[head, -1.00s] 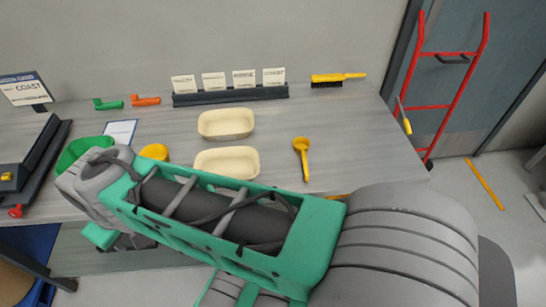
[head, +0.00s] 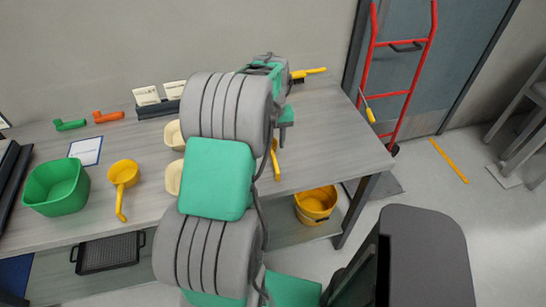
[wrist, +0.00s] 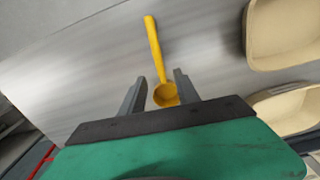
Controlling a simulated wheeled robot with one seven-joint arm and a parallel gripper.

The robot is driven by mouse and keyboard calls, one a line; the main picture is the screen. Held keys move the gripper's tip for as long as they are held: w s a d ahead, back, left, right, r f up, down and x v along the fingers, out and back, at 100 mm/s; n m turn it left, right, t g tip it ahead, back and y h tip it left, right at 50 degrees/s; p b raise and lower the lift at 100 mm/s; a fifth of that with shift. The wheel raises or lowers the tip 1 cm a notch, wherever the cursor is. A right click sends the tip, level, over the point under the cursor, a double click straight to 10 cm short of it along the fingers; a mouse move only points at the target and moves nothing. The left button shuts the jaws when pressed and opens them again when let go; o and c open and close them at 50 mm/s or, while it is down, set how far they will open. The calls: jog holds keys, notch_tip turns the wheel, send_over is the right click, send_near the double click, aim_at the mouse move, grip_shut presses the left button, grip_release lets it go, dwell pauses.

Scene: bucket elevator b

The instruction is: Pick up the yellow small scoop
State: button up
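The small yellow scoop (wrist: 153,42) lies on the grey table in the wrist view, its handle pointing away and its round bowl near my fingers. In the head view only part of this scoop (head: 275,160) shows beside my arm, which hides the rest. My gripper (wrist: 160,80) is open, its two grey fingers apart on either side of the line of the scoop, with the bowl showing between them. I cannot tell how high the fingers are above the table. A second, larger-looking yellow scoop (head: 123,173) lies further left.
Cream trays (wrist: 284,32) lie to the right in the wrist view, close to my gripper. A green tub (head: 57,185) stands at left on the table. A yellow-handled brush (head: 310,73) lies at the back. A yellow bucket (head: 316,204) is below the table.

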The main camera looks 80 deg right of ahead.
aim_at(273, 154)
notch_tip(273, 154, down, 6)
jog(key=shift+a+r+p, duration=0.15)
jog(key=shift+r+p, duration=0.1)
jog(key=shift+p, duration=0.4)
grip_shut()
dwell(0.9)
